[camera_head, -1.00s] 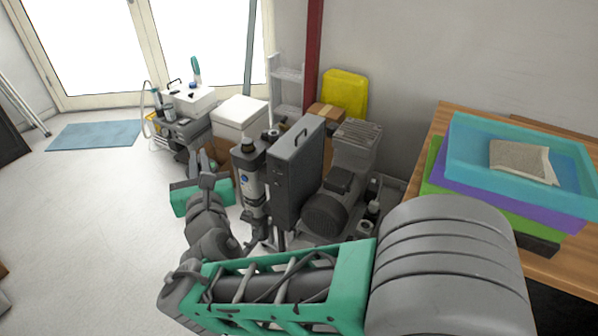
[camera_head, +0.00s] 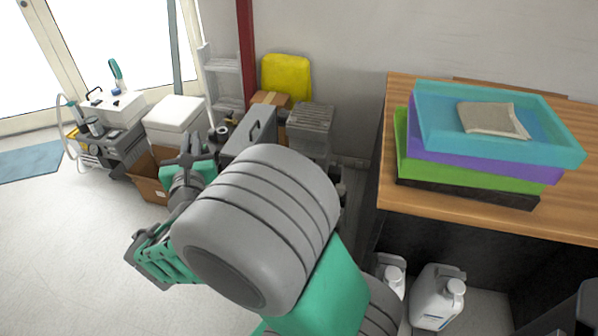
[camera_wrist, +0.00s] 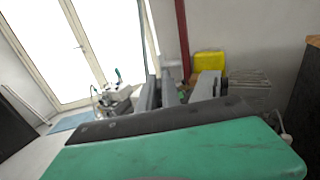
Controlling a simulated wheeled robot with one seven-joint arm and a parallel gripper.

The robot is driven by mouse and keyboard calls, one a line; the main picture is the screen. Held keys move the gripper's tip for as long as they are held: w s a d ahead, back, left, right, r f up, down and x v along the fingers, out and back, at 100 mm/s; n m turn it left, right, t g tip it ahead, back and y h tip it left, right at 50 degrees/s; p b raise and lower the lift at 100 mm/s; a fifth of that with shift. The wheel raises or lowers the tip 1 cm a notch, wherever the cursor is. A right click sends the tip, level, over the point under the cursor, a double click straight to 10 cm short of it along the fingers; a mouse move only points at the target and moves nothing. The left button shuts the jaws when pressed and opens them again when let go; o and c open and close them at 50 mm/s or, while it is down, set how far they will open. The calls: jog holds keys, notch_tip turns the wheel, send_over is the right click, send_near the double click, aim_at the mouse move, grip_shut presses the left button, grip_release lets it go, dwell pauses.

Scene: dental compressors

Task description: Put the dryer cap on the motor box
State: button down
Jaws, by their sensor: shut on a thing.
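My gripper (camera_head: 193,146) is at the left of the machines in the head view, with its dark fingers pointing away from me. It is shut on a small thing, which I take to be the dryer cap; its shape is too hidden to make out. In the wrist view the gripper's grey fingers (camera_wrist: 182,90) rise past the green housing. The tall dark grey box with a handle on top (camera_head: 242,146), which I take to be the motor box, stands just right of the gripper. My arm hides its lower part.
A finned grey machine (camera_head: 311,122) stands right of the box. A white box (camera_head: 174,115) and a cardboard box (camera_head: 148,188) are behind on the left. The wooden bench (camera_head: 440,207) with stacked trays (camera_head: 480,170) is at right. White jugs (camera_head: 437,297) stand below it.

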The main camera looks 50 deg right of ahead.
jog(key=s+d+f+m+g+h+b, duration=0.25)
jog(key=d+f, duration=0.25)
jog(key=d, duration=0.4)
jog(key=s+d+f+m+g+h+b, duration=0.15)
jog(key=s+d+f, duration=0.25)
jog(key=d, duration=0.4)
jog(key=s+d+f+m+g+h+b, duration=0.1)
jog(key=s+d+f+g+b, duration=0.15)
jog(key=d+f, duration=0.45)
jog(key=w+d+f+b, duration=0.1)
jog(key=w+d+f, duration=0.1)
jog(key=d+f, duration=0.1)
jog(key=w+d+f+b, duration=0.2)
jog(key=d+f, duration=0.2)
jog(key=d, duration=0.2)
jog(key=w+d+f+b, duration=0.1)
jog(key=w+d+f, duration=0.1)
jog(key=d+f, duration=0.2)
jog(key=shift+x, duration=0.8)
jog(key=shift+w+r, duration=0.1)
jog(key=shift+r, duration=0.05)
jog(key=shift+a, duration=0.1)
